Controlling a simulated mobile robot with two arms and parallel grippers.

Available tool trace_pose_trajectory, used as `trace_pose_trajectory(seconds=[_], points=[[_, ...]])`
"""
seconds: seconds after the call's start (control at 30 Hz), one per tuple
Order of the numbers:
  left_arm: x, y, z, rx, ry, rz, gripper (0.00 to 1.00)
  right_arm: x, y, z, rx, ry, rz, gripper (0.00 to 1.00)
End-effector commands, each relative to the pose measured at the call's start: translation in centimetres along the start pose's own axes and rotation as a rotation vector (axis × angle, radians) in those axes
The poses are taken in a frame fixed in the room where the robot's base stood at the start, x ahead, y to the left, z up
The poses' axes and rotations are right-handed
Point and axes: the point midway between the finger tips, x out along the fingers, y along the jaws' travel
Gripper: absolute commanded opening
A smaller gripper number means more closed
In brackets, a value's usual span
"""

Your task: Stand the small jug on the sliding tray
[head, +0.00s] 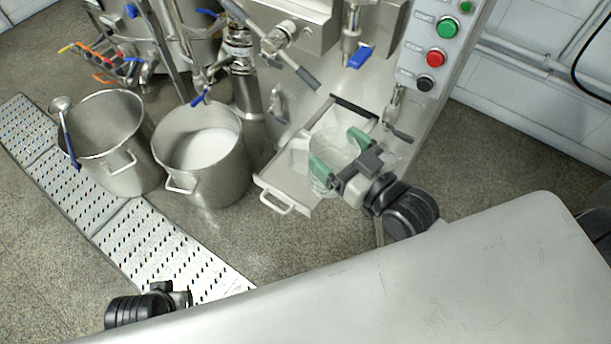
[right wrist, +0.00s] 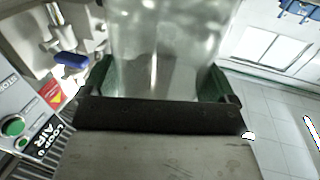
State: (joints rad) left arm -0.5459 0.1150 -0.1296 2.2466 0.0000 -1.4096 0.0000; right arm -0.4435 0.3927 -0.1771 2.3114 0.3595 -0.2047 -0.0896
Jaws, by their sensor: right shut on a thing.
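The small jug (head: 333,150) is clear and see-through, held between the green fingers of my right gripper (head: 337,155). In the right wrist view the jug (right wrist: 165,50) fills the space between the two green fingers (right wrist: 160,80). In the head view it overlaps the sliding tray (head: 284,190), a metal tray with a front handle that sticks out from the machine. Whether the jug's base touches the tray cannot be told. My left gripper (head: 172,292) shows only partly at the lower left, low by the worktop's edge, and its fingers are hard to make out.
Two steel pots stand on the floor left of the tray: an empty-looking one (head: 112,165) with a ladle, and one with white contents (head: 222,178). Valve levers (head: 298,72) hang above the tray. A grey worktop (head: 400,290) fills the front.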

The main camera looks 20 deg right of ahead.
Motion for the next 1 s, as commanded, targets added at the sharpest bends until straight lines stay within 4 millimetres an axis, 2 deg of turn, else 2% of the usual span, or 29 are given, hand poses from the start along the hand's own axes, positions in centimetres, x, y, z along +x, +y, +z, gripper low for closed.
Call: trace_pose_trajectory(seconds=[0.17, 0.37, 0.6, 0.7, 0.8, 1.0], points=[[-1.7, -0.1, -0.1, -0.001, 0.014, -0.002, 0.43, 0.7, 0.2, 1.3, -0.002, -0.003, -0.013, 0.51], [-4.8, -0.1, 0.2, -0.003, 0.031, -0.005, 0.43, 4.7, 1.4, 3.8, -0.003, 0.0, -0.012, 0.51], [-3.0, -0.1, 0.4, -0.002, 0.048, -0.004, 0.43, 9.6, 2.9, 6.9, -0.002, -0.002, -0.013, 0.51], [-2.8, 0.2, -1.4, 0.002, 0.146, 0.0, 0.43, 10.6, 3.2, 7.4, -0.002, -0.002, -0.013, 0.51], [-2.9, 0.3, -2.2, 0.003, 0.195, 0.003, 0.43, 11.1, 3.3, 7.7, -0.002, -0.003, -0.013, 0.51], [-2.7, 0.6, -4.1, 0.007, 0.313, 0.009, 0.43, 11.2, 3.3, 9.0, 0.0, -0.005, -0.013, 0.51]])
